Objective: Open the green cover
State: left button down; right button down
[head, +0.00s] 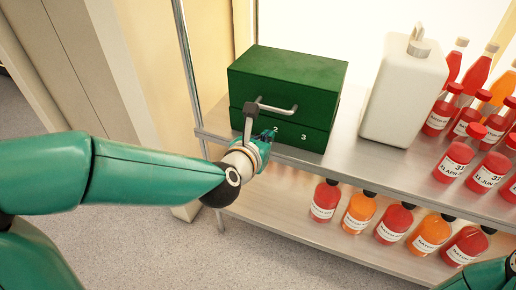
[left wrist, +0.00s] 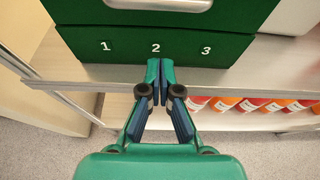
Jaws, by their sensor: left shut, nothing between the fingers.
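The green box with its green cover (head: 290,80) stands on the upper shelf board in the head view. The cover looks closed on the base, and a metal bar handle (head: 276,107) is on its front. The base front (left wrist: 152,45) shows the numbers 1, 2 and 3 in the left wrist view. My left gripper (left wrist: 160,66) is shut and empty, its tips in front of the base near the number 2, below the handle. I cannot tell whether the tips touch the box. In the head view the left gripper (head: 264,138) partly hides the base's lower left. My right gripper is not in view.
A white jug (head: 403,95) stands right of the box. Several red and orange bottles (head: 453,160) stand farther right, and more bottles (head: 360,212) stand on the lower shelf. A metal shelf post (head: 187,65) rises left of the box. The upper shelf's front edge (head: 330,172) runs below the box.

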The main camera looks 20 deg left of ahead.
pick_arm(q)
jog(key=shift+w+r+p, duration=0.45)
jog(key=shift+w+r, duration=0.1)
jog(key=shift+r, duration=0.3)
jog(key=shift+w+r+p, duration=0.4)
jog(key=shift+w+r, duration=0.15)
jog(key=shift+r, duration=0.3)
